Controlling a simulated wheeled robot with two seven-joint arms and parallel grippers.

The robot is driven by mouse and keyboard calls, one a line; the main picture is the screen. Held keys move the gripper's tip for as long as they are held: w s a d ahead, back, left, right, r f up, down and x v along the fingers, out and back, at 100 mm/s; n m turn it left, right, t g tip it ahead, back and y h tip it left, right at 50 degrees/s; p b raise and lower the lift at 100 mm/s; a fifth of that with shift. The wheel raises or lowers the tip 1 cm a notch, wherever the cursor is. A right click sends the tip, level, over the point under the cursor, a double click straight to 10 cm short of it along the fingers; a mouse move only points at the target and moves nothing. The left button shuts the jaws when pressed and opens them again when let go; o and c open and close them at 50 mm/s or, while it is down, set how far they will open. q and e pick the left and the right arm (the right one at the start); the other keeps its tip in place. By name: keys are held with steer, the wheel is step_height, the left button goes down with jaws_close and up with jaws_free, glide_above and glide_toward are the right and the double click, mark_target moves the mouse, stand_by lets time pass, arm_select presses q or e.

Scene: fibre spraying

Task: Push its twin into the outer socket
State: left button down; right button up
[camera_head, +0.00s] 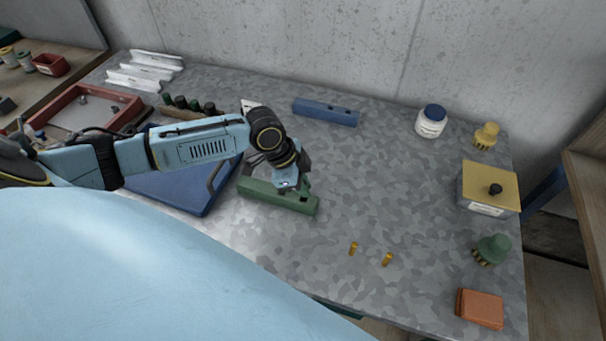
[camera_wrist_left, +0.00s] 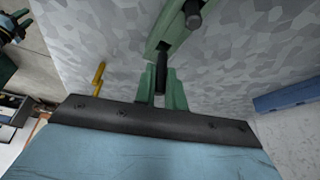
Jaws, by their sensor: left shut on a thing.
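A green block (camera_head: 253,190) lies on the grey table near its middle and shows a square hole near its right end. It also shows at the top of the left wrist view (camera_wrist_left: 176,12). My left gripper (camera_head: 293,187) is over the right part of this block. In the left wrist view, its fingers (camera_wrist_left: 161,78) are shut on a dark peg (camera_wrist_left: 161,68), whose far end is close to the block. A second dark peg with a grey end (camera_wrist_left: 193,14) stands at the block. Whether the held peg touches a socket cannot be told. My right gripper is not in view.
A blue block (camera_head: 325,112) lies behind, and a blue tray (camera_head: 165,190) sits left under my arm. A rack with dark-topped pieces (camera_head: 181,102) is behind the arm. The table's centre right is clear.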

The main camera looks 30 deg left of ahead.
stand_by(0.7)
arm_select(q)
steer(key=shift+p, duration=0.35)
steer(key=shift+p, duration=0.3)
stand_by(0.3)
steer(key=shift+f+b, duration=0.8)
steer(key=shift+f, duration=0.6)
steer(key=c, duration=1.4)
jaws_free()
steer(key=v, duration=1.3)
steer(key=shift+r, duration=0.2)
